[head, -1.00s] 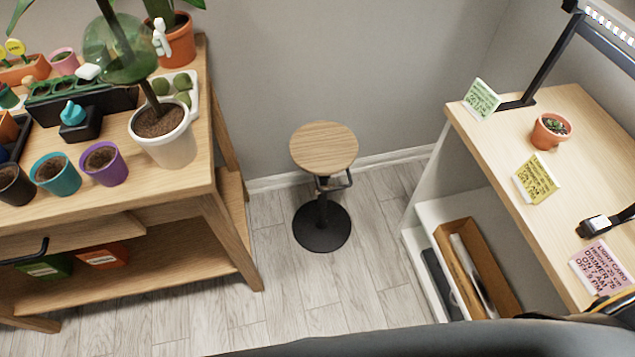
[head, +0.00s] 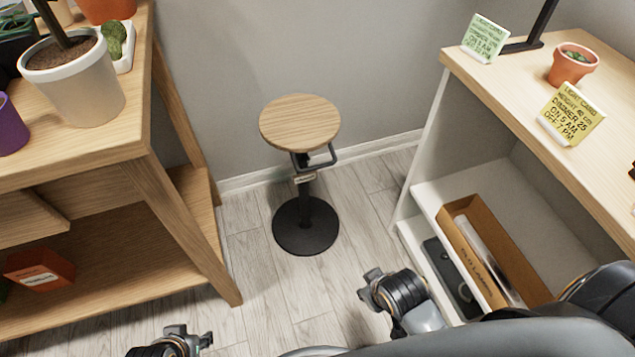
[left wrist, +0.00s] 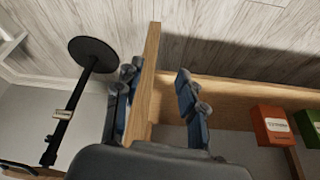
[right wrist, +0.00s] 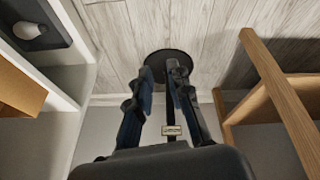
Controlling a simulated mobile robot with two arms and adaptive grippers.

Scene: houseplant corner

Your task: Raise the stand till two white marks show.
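The stand (head: 300,123) has a round wooden top, a dark post and a round black base (head: 306,226) on the floor. A dark bent handle (head: 322,160) sticks out under the top, with a small pale tag (head: 305,178) on the post below it. The visible post looks plain dark. My right gripper (head: 367,286) is open and empty, in front of the stand and to its right. In the right wrist view the post and tag (right wrist: 172,130) show between its fingers, farther off. My left gripper (left wrist: 155,85) is open and empty, low at the left in the head view (head: 205,339).
A wooden plant bench (head: 170,185) stands at left, its leg edge showing between my left fingers. A white-sided shelf unit (head: 425,140) with a cardboard box (head: 520,280) stands at right. The grey wall is close behind the stand. Floor in front is clear.

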